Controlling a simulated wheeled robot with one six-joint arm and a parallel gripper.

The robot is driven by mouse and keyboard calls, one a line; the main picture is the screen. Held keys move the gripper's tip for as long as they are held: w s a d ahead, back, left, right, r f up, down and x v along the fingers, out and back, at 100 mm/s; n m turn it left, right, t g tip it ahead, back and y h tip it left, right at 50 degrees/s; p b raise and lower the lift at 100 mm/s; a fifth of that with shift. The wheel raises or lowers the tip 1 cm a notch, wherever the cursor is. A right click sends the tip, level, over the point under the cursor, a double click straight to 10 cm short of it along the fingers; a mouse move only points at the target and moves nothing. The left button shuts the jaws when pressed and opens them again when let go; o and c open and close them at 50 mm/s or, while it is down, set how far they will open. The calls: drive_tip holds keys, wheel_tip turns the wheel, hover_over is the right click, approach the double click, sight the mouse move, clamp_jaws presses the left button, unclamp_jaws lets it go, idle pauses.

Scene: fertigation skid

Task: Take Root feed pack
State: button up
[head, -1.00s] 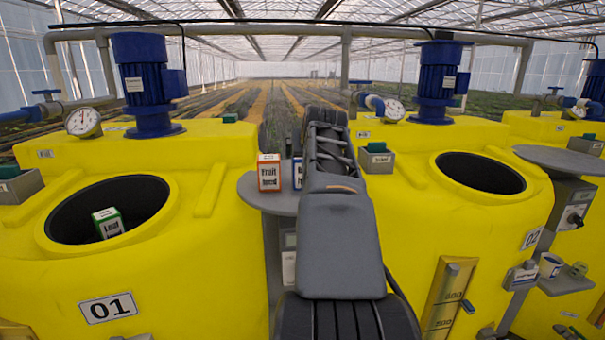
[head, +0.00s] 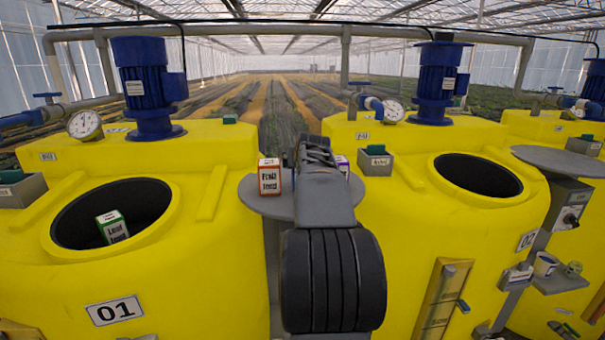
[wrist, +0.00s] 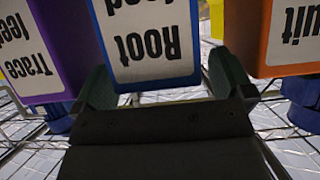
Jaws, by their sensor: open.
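The Root feed pack (wrist: 150,45), white with a blue edge, is upside down in the wrist view. My gripper (wrist: 163,84) is open, with one finger near each side of this pack; I cannot tell whether either touches it. The Trace feed pack (wrist: 35,55), edged purple, is left of it, and the Fruit feed pack (wrist: 290,35), edged orange, is right. The Fruit feed pack (head: 269,177) stands on a round grey shelf (head: 255,200), and a purple-edged pack (head: 343,163) peeks out behind my arm.
Yellow tank 01 (head: 215,270) is on the left, with a Leaf feed pack (head: 112,227) at its open mouth. Yellow tank 02 (head: 400,220) is on the right, its round mouth (head: 478,175) open. The neighbouring packs leave little room beside my fingers.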

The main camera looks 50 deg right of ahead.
drive_tip(key=c, duration=1.2)
